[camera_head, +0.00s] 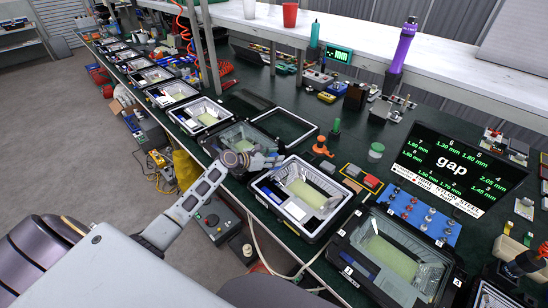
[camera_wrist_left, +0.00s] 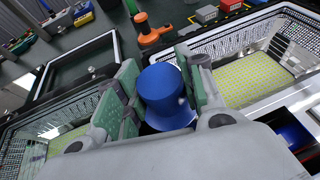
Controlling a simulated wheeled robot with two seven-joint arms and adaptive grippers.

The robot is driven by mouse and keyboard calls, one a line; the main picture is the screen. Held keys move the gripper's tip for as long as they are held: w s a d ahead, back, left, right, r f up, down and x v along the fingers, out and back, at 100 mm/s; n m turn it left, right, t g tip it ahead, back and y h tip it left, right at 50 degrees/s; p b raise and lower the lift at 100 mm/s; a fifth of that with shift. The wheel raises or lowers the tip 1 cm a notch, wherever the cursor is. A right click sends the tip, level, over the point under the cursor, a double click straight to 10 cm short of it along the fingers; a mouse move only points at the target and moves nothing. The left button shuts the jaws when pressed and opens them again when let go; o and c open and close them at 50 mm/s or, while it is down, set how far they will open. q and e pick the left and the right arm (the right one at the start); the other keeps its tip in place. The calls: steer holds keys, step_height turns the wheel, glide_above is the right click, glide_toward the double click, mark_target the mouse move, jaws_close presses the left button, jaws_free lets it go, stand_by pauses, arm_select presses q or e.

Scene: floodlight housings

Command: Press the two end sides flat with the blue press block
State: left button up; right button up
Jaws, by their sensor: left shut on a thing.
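My left gripper (camera_head: 262,159) is between a black-framed floodlight housing (camera_head: 213,146) on its left and a white-rimmed housing (camera_head: 262,188) on its right. In the left wrist view its green-padded fingers (camera_wrist_left: 163,92) are shut on the blue press block (camera_wrist_left: 165,85), a round-topped blue piece. The white-rimmed housing (camera_wrist_left: 290,12) has a yellow-green panel and mesh-like sides. I cannot tell whether the block touches either housing. My right gripper is not in view.
Another housing (camera_head: 336,256) stands at the near right. An empty black frame (camera_head: 312,139) lies behind the gripper, beside an orange tool (camera_head: 322,147). A gap display (camera_head: 455,168) and a blue tray (camera_head: 447,230) with small parts are at right. More housings line the bench to the far left.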

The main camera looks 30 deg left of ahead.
arm_select(q)
steer(key=shift+p, duration=0.45)
stand_by(0.7)
steer(key=shift+f+b, duration=0.55)
steer(key=shift+f, duration=0.35)
stand_by(1.5)
steer(key=shift+s+f, duration=0.15)
steer(key=shift+f, duration=0.1)
stand_by(0.5)
steer(key=shift+r+p, duration=2.65)
steer(key=shift+p, duration=0.3)
steer(key=shift+r, duration=0.15)
steer(key=shift+r, duration=2.35)
